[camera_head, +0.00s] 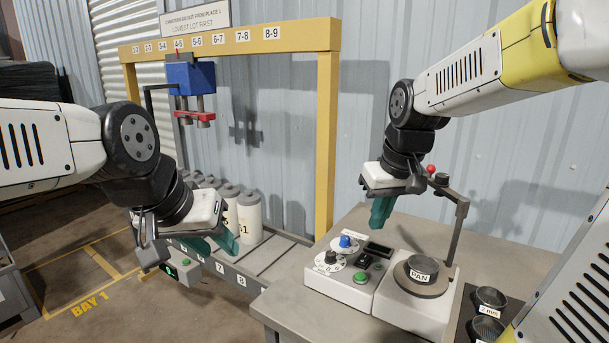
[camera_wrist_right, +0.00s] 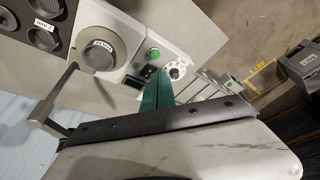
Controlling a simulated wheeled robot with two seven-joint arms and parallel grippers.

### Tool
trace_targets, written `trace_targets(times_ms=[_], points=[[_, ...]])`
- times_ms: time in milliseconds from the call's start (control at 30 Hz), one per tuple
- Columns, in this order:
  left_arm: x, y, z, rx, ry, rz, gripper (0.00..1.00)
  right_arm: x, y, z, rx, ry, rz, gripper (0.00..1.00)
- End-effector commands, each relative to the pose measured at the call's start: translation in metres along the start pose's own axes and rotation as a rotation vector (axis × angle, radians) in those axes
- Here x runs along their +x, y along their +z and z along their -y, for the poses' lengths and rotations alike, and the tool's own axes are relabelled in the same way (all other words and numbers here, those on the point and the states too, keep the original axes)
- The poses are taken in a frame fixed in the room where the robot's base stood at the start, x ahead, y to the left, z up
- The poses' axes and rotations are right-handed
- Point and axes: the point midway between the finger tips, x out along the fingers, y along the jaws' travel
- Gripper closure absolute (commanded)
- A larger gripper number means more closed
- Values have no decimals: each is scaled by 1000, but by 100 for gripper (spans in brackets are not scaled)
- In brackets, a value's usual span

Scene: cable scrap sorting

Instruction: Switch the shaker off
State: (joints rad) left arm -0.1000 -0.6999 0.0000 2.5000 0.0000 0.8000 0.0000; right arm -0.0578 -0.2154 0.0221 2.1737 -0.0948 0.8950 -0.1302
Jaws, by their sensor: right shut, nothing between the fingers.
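The shaker is a white unit with a round holder marked PAN (camera_head: 421,271) and a control box (camera_head: 335,286) beside it. The box carries a blue knob (camera_head: 345,242), a black knob (camera_head: 330,257), a small black switch (camera_head: 364,261) and a green button (camera_head: 361,278). In the right wrist view the green button (camera_wrist_right: 154,54) and a white dial (camera_wrist_right: 175,71) lie just past the fingertips. My right gripper (camera_head: 380,213) is shut and empty above the back of the box, apart from it. My left gripper (camera_head: 226,243) hangs left of the box; its finger gap is unclear.
A post with a lever arm (camera_head: 459,215) stands behind the pan. Dark sieve cups (camera_head: 489,298) sit at the bench's right. A yellow frame (camera_head: 327,140) with numbered labels, a rack (camera_head: 265,262) and pale cylinders (camera_head: 249,215) stand to the left. The bench front (camera_head: 300,318) is clear.

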Motion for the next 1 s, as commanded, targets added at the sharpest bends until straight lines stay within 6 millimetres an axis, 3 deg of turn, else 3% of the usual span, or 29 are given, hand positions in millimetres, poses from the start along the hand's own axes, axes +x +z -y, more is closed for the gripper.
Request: trace_targets(times_ms=[133, 400, 800, 1000], points=[[0, 0, 0, 0, 0, 0, 64, -29, 42, 17, 75, -18, -115, 100], [0, 0, 0, 0, 0, 0, 64, -44, 90, 36, 167, -55, -242, 100], [0, 0, 0, 0, 0, 0, 64, -44, 97, 39, 181, -62, -259, 100], [0, 0, 0, 0, 0, 0, 64, -45, 84, 35, 132, -51, -226, 100]])
